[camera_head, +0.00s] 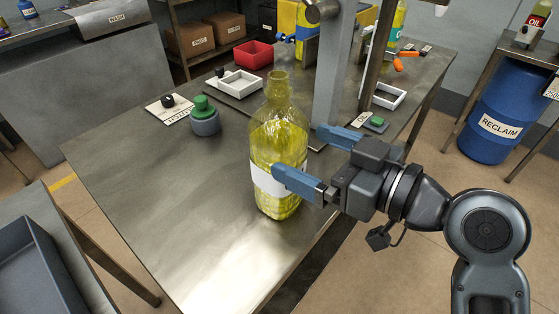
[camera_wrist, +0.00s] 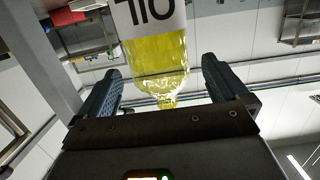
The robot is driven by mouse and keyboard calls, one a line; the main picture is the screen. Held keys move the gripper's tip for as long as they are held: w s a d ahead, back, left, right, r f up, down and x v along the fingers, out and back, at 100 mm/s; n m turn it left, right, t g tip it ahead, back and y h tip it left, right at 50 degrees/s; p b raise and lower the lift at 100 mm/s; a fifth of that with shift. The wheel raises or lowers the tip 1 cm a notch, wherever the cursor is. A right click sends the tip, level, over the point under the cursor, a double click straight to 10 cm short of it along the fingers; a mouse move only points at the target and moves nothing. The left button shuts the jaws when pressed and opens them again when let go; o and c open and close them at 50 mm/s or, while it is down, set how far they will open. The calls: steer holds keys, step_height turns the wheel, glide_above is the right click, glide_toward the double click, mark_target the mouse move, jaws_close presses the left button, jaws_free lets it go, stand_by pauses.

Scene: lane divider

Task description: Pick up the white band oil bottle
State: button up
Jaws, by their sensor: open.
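The oil bottle (camera_head: 277,135) is clear with yellow oil and a white band (camera_head: 264,180) round its lower part. It stands upright on the metal table, near its front edge. My gripper (camera_head: 296,154) is open beside it, with one blue finger overlapping the band and the other to the right behind it. In the wrist view the bottle (camera_wrist: 160,62) appears upside down, with "OIL" on its band (camera_wrist: 148,18), between and beyond the open fingers (camera_wrist: 160,86). I cannot tell whether a finger touches it.
A green-topped grey container (camera_head: 205,118) stands left of the bottle on the metal table (camera_head: 160,205). A grey post (camera_head: 333,75) rises behind my gripper. A red bin (camera_head: 253,54) and a white tray (camera_head: 241,83) lie farther back. The table's left front is clear.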

mark_target(279, 139)
steer(key=p+x, duration=0.1)
steer(key=x, duration=0.5)
steer(key=shift+w+a+f, duration=0.1)
steer(key=shift+w+a, duration=0.1)
steer(key=shift+w, duration=0.1)
steer(key=c, duration=1.7)
steer(key=shift+c, duration=0.5)
